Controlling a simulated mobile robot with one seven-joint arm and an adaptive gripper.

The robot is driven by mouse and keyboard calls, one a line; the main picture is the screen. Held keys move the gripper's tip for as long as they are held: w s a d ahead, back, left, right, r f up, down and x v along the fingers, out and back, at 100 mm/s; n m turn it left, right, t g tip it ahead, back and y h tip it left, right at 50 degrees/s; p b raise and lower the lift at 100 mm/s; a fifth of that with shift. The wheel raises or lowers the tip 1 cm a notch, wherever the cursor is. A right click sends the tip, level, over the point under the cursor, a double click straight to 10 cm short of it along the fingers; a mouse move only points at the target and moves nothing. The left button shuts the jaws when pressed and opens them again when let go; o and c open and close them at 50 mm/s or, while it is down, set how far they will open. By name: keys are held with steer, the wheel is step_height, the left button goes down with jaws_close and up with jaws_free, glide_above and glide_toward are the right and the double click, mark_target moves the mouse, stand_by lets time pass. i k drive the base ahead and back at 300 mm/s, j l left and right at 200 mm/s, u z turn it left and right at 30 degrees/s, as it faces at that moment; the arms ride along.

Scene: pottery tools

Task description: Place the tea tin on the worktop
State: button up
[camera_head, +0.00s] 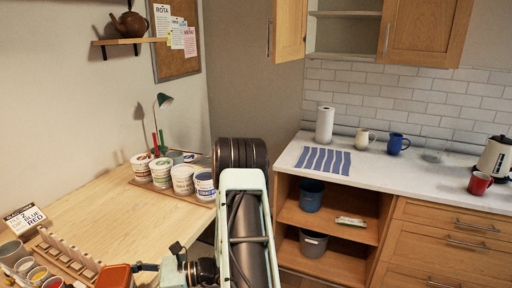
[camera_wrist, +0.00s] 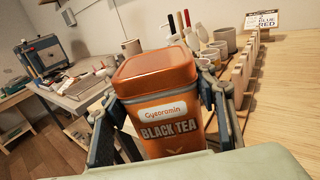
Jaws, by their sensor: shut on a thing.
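The tea tin is an orange box with a lid and a "BLACK TEA" label. It fills the middle of the wrist view (camera_wrist: 168,128), and its orange top shows at the bottom left of the head view (camera_head: 114,277). My gripper (camera_wrist: 160,105) is shut on the tin, with one finger on each side of it. In the head view my gripper (camera_head: 140,267) reaches leftward over the front of the wooden table (camera_head: 105,215). The tin looks upright; its base is hidden. The white worktop (camera_head: 420,178) is at the right, above wooden cabinets.
On the worktop are a striped blue cloth (camera_head: 323,160), a paper roll (camera_head: 324,125), a cream mug (camera_head: 364,140), a blue mug (camera_head: 396,143), a red mug (camera_head: 480,182) and a kettle (camera_head: 496,157). Its front middle is clear. Several tubs (camera_head: 183,181) and a wooden rack (camera_head: 70,256) stand on the table.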

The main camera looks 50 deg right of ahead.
mark_target(404, 165)
steer(key=i+l+z, duration=0.1)
steer(key=l+z, duration=0.35)
steer(key=i+l+z, duration=0.15)
steer(key=l+z, duration=0.15)
steer(key=z, duration=0.15)
steer(key=i+l+z, duration=0.2)
steer(key=z, duration=0.25)
steer(key=i+l+z, duration=0.4)
steer(key=i+l, duration=0.4)
steer(key=i, duration=0.15)
steer(key=i+l, duration=0.25)
steer(key=i, duration=0.2)
steer(key=i+l, duration=0.25)
steer(key=i, duration=0.15)
steer(key=z, duration=0.05)
